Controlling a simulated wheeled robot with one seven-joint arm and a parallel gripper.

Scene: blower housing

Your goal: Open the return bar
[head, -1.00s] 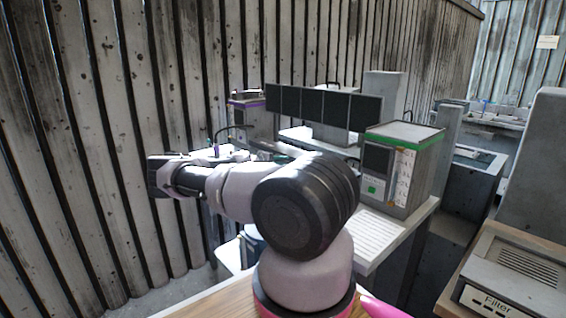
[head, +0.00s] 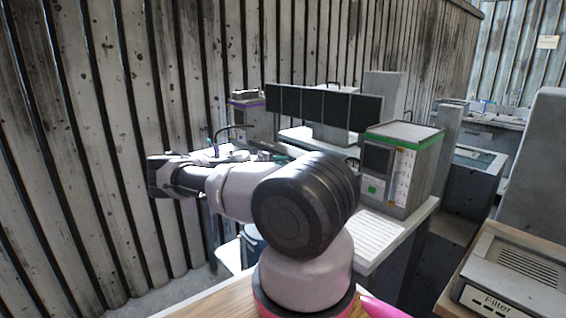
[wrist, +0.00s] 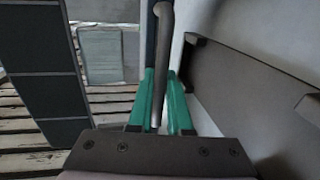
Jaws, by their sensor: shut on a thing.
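In the wrist view, my gripper (wrist: 162,85) has green fingers on both sides of a grey round bar (wrist: 164,35). It is shut on the bar, which runs up from between the fingers to a rounded top end. I take this to be the return bar, though no label shows. In the head view, a small green part of my gripper (head: 283,157) shows at the bench behind my arm; the bar cannot be made out there, and the grip is largely hidden.
A dark segmented panel (head: 322,106) stands behind my arm. A green-banded cabinet (head: 405,160) stands on the white bench (head: 385,232) at right. A "Filter" unit (head: 515,270) is at lower right. In the wrist view, a dark plate (wrist: 255,95) lies close right of the fingers.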

